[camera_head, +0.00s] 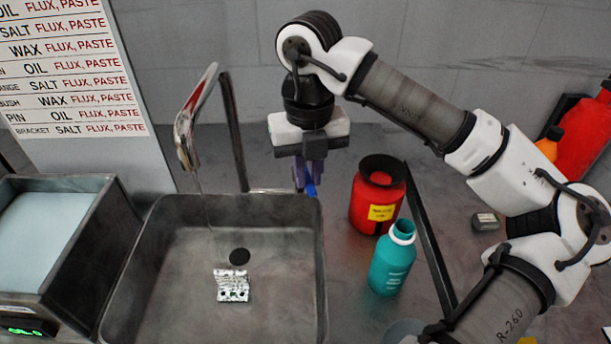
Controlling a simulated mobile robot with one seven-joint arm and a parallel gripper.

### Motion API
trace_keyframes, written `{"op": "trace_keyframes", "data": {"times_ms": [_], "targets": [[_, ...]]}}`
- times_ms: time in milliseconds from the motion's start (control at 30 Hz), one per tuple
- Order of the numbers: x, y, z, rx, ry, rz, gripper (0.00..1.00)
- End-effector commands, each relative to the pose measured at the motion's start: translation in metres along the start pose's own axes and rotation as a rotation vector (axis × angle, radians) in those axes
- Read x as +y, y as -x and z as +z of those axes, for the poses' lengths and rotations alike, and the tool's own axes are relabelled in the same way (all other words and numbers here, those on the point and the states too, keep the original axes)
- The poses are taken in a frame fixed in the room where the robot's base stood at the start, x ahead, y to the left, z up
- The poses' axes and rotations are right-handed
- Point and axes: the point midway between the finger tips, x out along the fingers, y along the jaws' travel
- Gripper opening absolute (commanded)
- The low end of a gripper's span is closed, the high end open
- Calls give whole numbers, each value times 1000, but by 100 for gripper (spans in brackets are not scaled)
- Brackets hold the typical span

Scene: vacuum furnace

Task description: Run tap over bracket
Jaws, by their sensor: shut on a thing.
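The bracket (233,286) lies on the floor of the grey sink (175,300), just in front of the round dark drain. It looks whitish and crusted, with dark spots. The tap (186,125) has a curved metal spout above the sink's back left. A thin pale line, like a water stream, drops from the spout to behind the bracket. My gripper (309,180) points down behind the sink's back right corner. It is shut on a small blue piece (311,190), which looks like a tap handle. Its fingers hide most of that piece.
A red jar (378,195) with a black lid and a teal bottle (393,260) stand right of the sink. A bin (60,240) with pale contents is at left, below a sign board (80,80). Red containers (585,130) stand far right. A small grey block (486,221) lies on the counter.

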Motion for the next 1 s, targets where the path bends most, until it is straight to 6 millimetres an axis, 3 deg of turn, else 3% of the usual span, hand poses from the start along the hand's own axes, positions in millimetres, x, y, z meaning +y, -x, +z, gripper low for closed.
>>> {"op": "trace_keyframes", "data": {"times_ms": [200, 233, 400, 767, 1000], "targets": [[0, 1, 0, 0, -1, 1, 0], [0, 1, 0, 0, -1, 1, 18], [0, 1, 0, 0, -1, 1, 36], [0, 7, 0, -1, -2, -1, 36], [1, 53, 1, -4, -4, -2, 36]]}}
